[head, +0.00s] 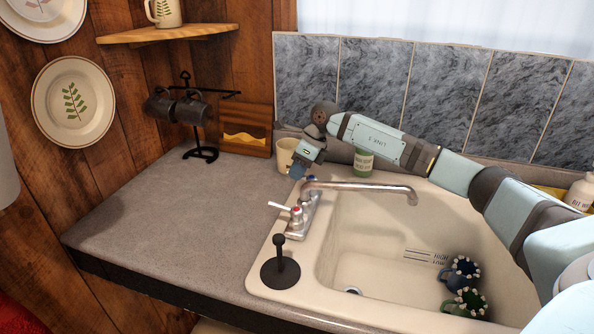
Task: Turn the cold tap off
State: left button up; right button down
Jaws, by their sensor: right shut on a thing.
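The tap set (303,213) stands on the left rim of the cream sink (345,235), with its spout (365,187) reaching right over the basin. The near handle (296,212) has a red mark and a lever pointing left. The cold tap handle (312,181), with a blue mark, is at the far end and partly hidden by my right gripper. My right gripper (298,173) reaches down from behind and is shut on the cold tap handle; its fingertips are small and hard to see here. No running water shows under the spout. My left gripper is not in view.
A black plunger-like stand (281,268) is on the near sink corner. Two mugs (465,270) (466,302) lie in the basin. A cream cup (286,154) and a green jar (363,162) stand behind the tap.

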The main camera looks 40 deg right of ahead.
jog(key=c, duration=1.1)
grip_release()
jog(key=shift+c, duration=0.2)
jog(key=v, duration=1.3)
jog(key=shift+d+r, duration=0.25)
jog(key=shift+r, duration=0.1)
jog(key=shift+s+a+f, duration=0.1)
jog(key=shift+s, duration=0.05)
